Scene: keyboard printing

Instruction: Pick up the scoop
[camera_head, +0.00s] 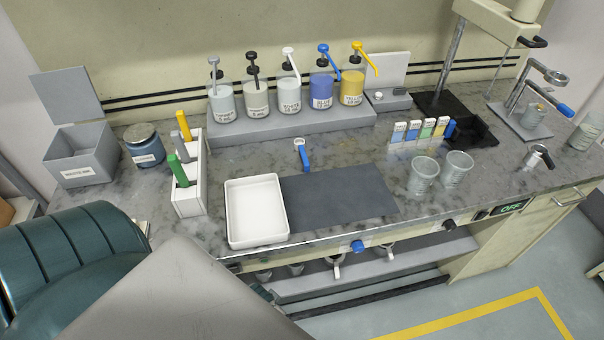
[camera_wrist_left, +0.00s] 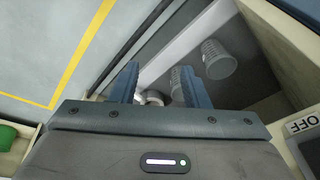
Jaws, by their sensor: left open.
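A small scoop-like tool (camera_head: 303,156) with a blue handle and a pale round end lies on the marble counter, just behind the white tray and dark mat. I cannot be certain that it is the scoop. My left gripper (camera_wrist_left: 160,78) is open in the left wrist view, its two blue-grey fingers apart. It is in front of and below the counter, facing a lower shelf. A shiny pale round object (camera_wrist_left: 152,98) shows between the fingers, partly hidden; I cannot tell what it is. The left gripper's fingers are largely hidden in the head view. My right gripper is not in view.
A white tray (camera_head: 256,212) and dark mat (camera_head: 338,195) lie at the counter's front. Clear cups (camera_head: 423,176) stand right of the mat. Pump bottles (camera_head: 288,95) line the back. Cups (camera_wrist_left: 217,60) sit on the lower shelf. A white rack (camera_head: 190,190) stands left of the tray.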

